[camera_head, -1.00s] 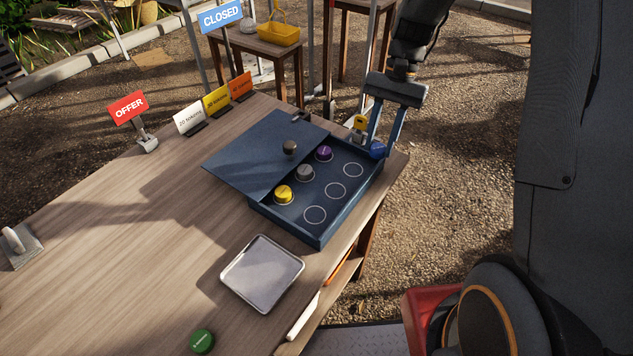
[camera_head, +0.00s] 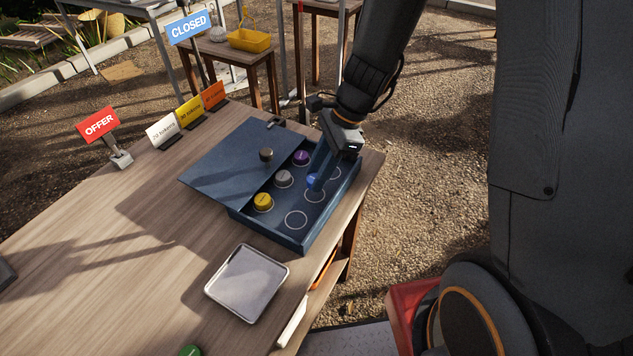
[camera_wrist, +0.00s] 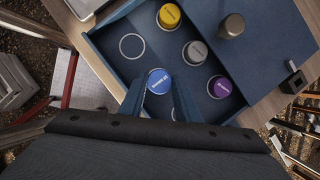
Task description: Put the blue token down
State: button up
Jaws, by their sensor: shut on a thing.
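My gripper (camera_head: 316,182) reaches down into the blue box and is shut on the blue token (camera_head: 312,180). In the wrist view the blue token (camera_wrist: 159,81) sits between the two fingertips, label facing up. It is over or on the middle ring of the right-hand row; whether it touches the box floor I cannot tell. The blue box (camera_head: 318,232) stands on the wooden table, its lid (camera_head: 225,168) slid to the left. A yellow token (camera_head: 263,202), a grey token (camera_head: 283,179) and a purple token (camera_head: 300,158) sit in the other row.
An empty ring (camera_head: 296,220) lies at the box's near end. A metal tray (camera_head: 247,284) stands in front of the box. A green token (camera_head: 190,351) is at the bottom picture edge. The left table is mostly clear.

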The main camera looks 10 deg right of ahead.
jog(key=shift+f, duration=1.75)
jog(key=shift+f, duration=0.2)
jog(key=o, duration=1)
jog(key=shift+r, duration=0.1)
jog(key=s+v, duration=0.1)
jog(key=v, duration=1)
jog(key=s+d+n+h, duration=0.1)
jog(key=s+d+n, duration=0.1)
jog(key=n, duration=0.3)
jog(key=s+d+n+t+h, duration=0.1)
jog(key=s+d+n+h, duration=0.1)
jog(key=n, duration=0.4)
jog(key=s+d+n+h, duration=0.1)
jog(key=s+d+n, duration=0.2)
jog(key=n, duration=0.2)
jog(key=shift+s+d+r+n+t+h+b, duration=0.1)
jog(key=shift+s+r+n+t+h+b, duration=0.2)
jog(key=shift+r+t+b, duration=0.1)
